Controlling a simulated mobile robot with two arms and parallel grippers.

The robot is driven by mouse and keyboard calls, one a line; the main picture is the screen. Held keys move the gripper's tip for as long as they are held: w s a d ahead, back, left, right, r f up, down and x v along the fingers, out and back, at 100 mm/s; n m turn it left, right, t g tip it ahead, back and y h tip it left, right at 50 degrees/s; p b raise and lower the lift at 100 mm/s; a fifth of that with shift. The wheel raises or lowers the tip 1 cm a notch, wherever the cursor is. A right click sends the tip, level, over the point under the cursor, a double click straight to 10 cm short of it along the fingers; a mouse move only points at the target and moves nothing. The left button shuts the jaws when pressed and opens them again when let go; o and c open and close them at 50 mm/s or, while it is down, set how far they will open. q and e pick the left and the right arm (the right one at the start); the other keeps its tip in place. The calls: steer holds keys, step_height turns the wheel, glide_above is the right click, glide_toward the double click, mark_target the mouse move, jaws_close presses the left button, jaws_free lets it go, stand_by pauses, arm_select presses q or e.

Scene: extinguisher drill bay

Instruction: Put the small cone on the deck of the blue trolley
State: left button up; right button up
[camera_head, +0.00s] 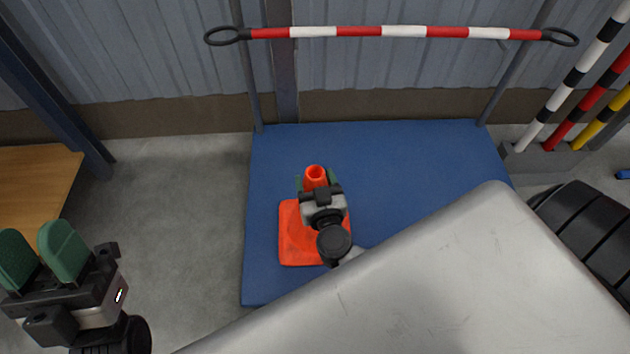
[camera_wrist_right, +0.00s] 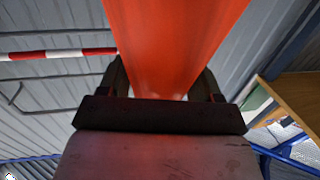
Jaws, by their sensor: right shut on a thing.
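The small orange cone (camera_head: 315,172) is over the deck of the blue trolley (camera_head: 410,160), toward its left side. Its square orange base (camera_head: 290,245) shows around my right gripper (camera_head: 316,184). My right gripper is shut on the cone near its top; in the right wrist view the cone's orange side (camera_wrist_right: 175,45) passes between the fingers. The base appears at or just above the deck; I cannot tell whether it touches. My left gripper (camera_head: 42,258) is at the lower left, its two green fingers apart with nothing between them.
A red and white striped bar (camera_head: 375,31) runs along the trolley's far edge. Striped poles (camera_head: 590,90) stand in a holder at the right. A wooden table (camera_head: 35,180) is at the left. Blue deck is bare right of the cone.

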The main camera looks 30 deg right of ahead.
steer(key=shift+f, duration=0.1)
steer(key=o, duration=1.5)
steer(key=shift+o, duration=0.2)
